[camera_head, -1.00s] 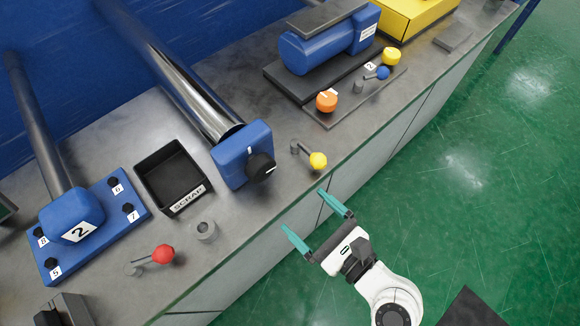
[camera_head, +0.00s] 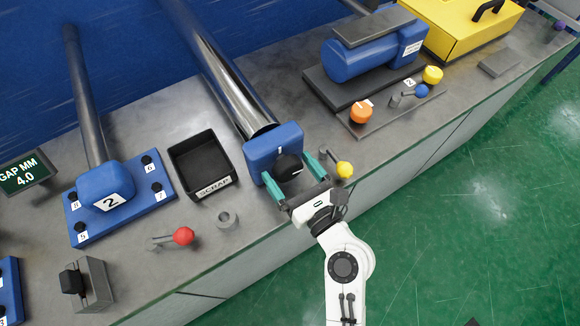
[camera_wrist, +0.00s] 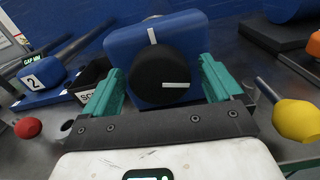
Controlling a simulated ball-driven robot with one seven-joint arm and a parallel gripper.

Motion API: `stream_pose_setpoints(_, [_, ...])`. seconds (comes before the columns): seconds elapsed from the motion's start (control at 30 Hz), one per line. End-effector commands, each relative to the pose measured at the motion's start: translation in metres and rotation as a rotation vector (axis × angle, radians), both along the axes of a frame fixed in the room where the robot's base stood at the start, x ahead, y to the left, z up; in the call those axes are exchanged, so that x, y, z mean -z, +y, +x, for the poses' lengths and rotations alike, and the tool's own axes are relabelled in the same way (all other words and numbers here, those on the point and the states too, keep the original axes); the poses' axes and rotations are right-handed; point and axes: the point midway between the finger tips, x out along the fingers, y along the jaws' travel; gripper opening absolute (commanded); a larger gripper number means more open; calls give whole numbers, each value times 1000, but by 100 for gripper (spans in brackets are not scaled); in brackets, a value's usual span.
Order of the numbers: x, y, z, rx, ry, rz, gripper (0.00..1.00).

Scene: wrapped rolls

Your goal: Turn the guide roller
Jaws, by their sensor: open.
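The guide roller (camera_head: 218,72) is a shiny metal cylinder running from the back wall to a blue end block (camera_head: 262,146). A black round knob (camera_head: 289,166) with a white line sits on the block's front. In the wrist view the knob (camera_wrist: 160,70) shows its white line pointing right, while a white mark on the block (camera_wrist: 152,36) points up. My gripper (camera_head: 292,174) is open, its teal fingers on either side of the knob. In the wrist view a gap shows between the knob and each finger (camera_wrist: 161,82). I cannot tell how far the fingertips reach along it.
A yellow-balled lever (camera_head: 344,169) stands close right of my gripper. A black SCRAP tray (camera_head: 200,167), a metal ring (camera_head: 227,220) and a red-balled lever (camera_head: 183,236) lie left. A blue motor (camera_head: 360,58) stands behind right. A display (camera_head: 27,172) reads GAP MM 4.0.

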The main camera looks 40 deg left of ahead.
Motion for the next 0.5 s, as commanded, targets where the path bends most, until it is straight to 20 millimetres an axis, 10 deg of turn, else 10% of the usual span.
stream_pose_setpoints(0.5, [0, 5, 2, 0, 0, 0, 79])
